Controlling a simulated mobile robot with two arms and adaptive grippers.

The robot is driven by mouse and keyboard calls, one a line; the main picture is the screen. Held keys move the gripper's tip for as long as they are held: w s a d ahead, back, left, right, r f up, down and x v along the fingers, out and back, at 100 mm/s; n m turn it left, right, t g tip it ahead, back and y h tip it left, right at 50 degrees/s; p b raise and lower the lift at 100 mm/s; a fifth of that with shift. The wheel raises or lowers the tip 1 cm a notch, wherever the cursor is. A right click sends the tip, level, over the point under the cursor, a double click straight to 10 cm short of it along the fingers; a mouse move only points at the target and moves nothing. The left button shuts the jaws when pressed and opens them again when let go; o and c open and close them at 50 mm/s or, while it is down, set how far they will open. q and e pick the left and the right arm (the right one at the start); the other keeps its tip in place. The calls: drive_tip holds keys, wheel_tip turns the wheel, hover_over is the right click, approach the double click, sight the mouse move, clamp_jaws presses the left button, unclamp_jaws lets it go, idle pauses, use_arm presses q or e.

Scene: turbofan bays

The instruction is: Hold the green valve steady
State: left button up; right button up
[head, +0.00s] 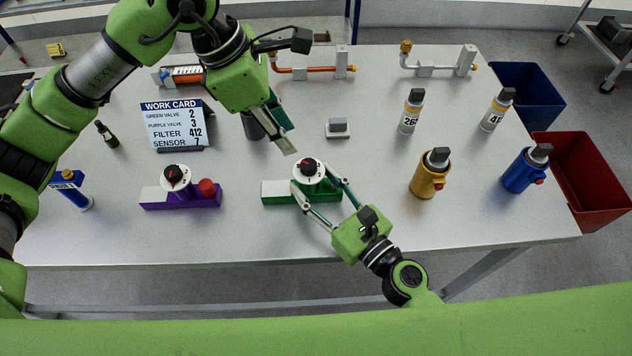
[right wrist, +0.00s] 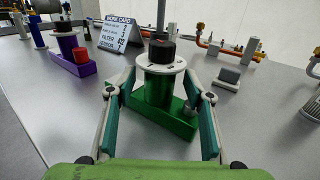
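The green valve (head: 284,191) stands on the table's front middle, with a white dial (head: 309,171) and black knob with a red mark on top. My right gripper (head: 318,196) is open, its fingers on either side of the valve. In the right wrist view the green post (right wrist: 160,88) stands between the two fingertips (right wrist: 160,95), with gaps visible on both sides. My left gripper (head: 282,132) hangs above the table, behind the valve and slightly left of its dial. Its fingers overlap in view, so their opening is unclear.
The work card (head: 175,125) reads green valve 2. A purple valve (head: 180,199) stands to the left. A yellow canister (head: 430,173) and a blue one (head: 526,168) stand right. A small grey-topped block (head: 338,128) sits behind.

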sight(309, 164)
clamp_jaws()
use_arm(q)
drive_tip(key=o, duration=0.3)
drive_tip(key=shift+o, duration=0.3)
drive_tip(key=n, duration=0.3)
drive_tip(key=d+n, duration=0.1)
drive_tip(key=n, duration=0.1)
drive_tip(key=shift+w+d+r+y, duration=0.15)
drive_tip(key=shift+r+y, duration=0.1)
drive_tip(key=shift+y, duration=0.15)
drive_tip(key=d+f+n+y, duration=0.1)
drive_tip(key=f+n, duration=0.2)
drive_tip(key=n, duration=0.2)
drive_tip(key=d+f+n+y, duration=0.1)
drive_tip(key=f+n, duration=0.2)
drive_tip(key=n, duration=0.3)
drive_tip(key=f+n+y, duration=0.1)
drive_tip(key=f+n, duration=0.2)
drive_tip(key=n, duration=0.3)
drive_tip(key=shift+w+d+f+g, duration=0.1)
drive_tip(key=shift+d+f+g, duration=0.2)
drive_tip(key=shift+d+f, duration=0.1)
